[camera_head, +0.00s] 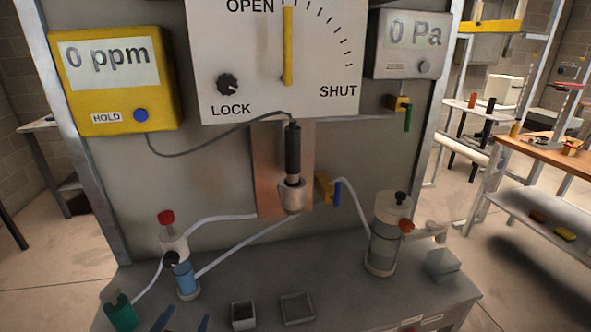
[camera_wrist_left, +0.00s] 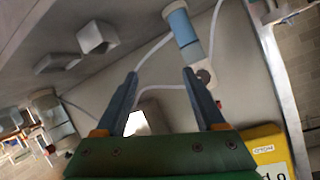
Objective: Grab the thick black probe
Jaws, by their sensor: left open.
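The thick black probe (camera_head: 292,150) stands upright in a pale metal holder (camera_head: 292,195) in front of a copper-coloured plate. A dark cable runs from its top left to the yellow meter (camera_head: 115,80). My left gripper (camera_head: 183,317) shows only as two blue fingertips at the bottom edge of the head view, below and left of the probe. In the left wrist view my gripper (camera_wrist_left: 160,73) is open, with nothing held between its fingers. I cannot make out the probe in that view. My right gripper is out of view.
A blue-filled cylinder (camera_head: 186,278) with tubes stands at the bench's left. A glass vessel (camera_head: 385,240) stands right of the probe. A small open box (camera_head: 243,314) and a shallow tray (camera_head: 297,293) sit near the front. Tubes cross the bench between the probe and the cylinder.

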